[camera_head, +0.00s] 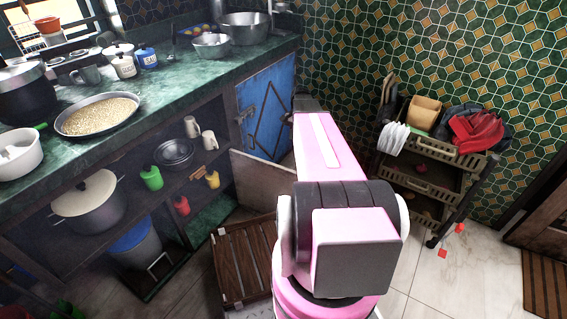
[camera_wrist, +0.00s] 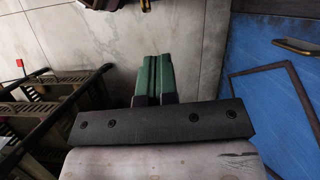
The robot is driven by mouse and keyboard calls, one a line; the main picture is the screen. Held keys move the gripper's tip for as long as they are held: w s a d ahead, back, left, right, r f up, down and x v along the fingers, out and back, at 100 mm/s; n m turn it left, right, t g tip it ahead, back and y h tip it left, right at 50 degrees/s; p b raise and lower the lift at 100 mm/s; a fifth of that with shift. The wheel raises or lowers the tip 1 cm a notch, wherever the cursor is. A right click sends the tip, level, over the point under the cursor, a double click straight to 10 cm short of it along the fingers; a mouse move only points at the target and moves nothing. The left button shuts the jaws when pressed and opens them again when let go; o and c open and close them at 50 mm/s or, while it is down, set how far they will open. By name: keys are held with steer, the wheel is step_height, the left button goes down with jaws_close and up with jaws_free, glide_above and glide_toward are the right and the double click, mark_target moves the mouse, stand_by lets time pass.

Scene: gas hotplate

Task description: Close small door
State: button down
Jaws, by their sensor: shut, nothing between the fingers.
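A small pale panel door (camera_head: 262,180) hangs open low on the cabinet front in the head view, left of my arm. It stands out from an open lower compartment, and my arm hides its right part. Above it is a blue door (camera_head: 270,105) with a dark diamond pattern, which looks closed. The blue door also fills the right of the wrist view (camera_wrist: 285,100), with a metal handle. My gripper (camera_wrist: 152,62) shows green fingers pressed together with nothing between them. It is left of the blue door in the wrist view. In the head view my arm hides the fingers.
A slatted wooden crate (camera_head: 240,262) stands on the floor below the pale door. The green counter (camera_head: 170,85) holds pots.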

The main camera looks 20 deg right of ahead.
steer(key=s+a+f, duration=0.5)
steer(key=f, duration=0.4)
steer(key=shift+a, duration=0.2)
steer(key=shift+s+f, duration=0.1)
stand_by(0.4)
